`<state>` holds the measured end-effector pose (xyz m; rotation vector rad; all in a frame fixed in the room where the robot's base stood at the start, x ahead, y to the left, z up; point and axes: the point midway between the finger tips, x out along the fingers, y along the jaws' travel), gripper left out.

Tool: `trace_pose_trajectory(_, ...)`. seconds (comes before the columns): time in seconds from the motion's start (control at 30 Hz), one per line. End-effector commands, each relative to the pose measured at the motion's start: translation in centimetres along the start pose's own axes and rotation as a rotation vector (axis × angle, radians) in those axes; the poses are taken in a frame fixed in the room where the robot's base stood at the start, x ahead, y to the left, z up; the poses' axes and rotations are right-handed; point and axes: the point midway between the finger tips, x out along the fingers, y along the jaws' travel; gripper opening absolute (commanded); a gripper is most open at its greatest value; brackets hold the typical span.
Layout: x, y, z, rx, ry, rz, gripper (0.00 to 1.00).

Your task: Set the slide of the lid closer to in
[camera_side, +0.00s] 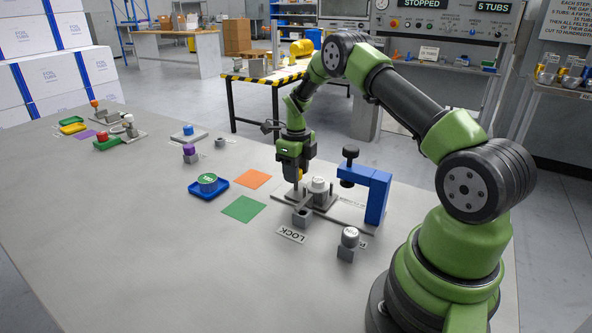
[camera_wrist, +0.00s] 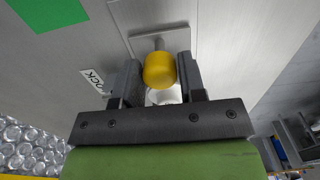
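My gripper (camera_side: 299,177) points down at the station with the blue frame. In the wrist view its two fingers (camera_wrist: 161,78) stand on either side of a yellow knob (camera_wrist: 160,70), which fills the gap and appears to touch both. The knob sits on a short grey stem over a light plate (camera_wrist: 178,42). In the side view the knob (camera_side: 300,174) shows between the fingers. A white-topped tub (camera_side: 318,184) stands close beside it, partly hidden in the wrist view. I cannot read any label naming the lid closer or its in position.
A blue C-shaped frame (camera_side: 378,198) with a black knob stands right of the gripper. A LOCK label (camera_side: 292,235) and a small grey block (camera_side: 302,217) are in front. Green (camera_side: 243,208) and orange (camera_side: 254,179) squares and a blue tray (camera_side: 195,190) lie left.

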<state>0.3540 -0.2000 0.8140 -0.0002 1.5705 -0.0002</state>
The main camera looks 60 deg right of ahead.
Motion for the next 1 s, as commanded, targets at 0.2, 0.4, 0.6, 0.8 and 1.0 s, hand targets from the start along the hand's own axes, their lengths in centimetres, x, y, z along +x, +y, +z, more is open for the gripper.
trace_pose_trajectory(0.2,0.0,0.0,0.0,0.0,0.0,0.0,0.0)
trace_pose_trajectory(0.4,-0.1,-0.1,-1.1,0.001,0.002,0.001,0.0)
trace_pose_trajectory(0.6,-0.1,-0.1,-3.2,0.001,0.001,0.0,0.0)
trace_pose_trajectory(0.8,-0.1,-0.1,-3.9,0.0,0.0,-0.001,0.0)
trace_pose_trajectory(1.0,-0.1,-0.1,-3.8,0.0,-0.001,-0.001,0.0)
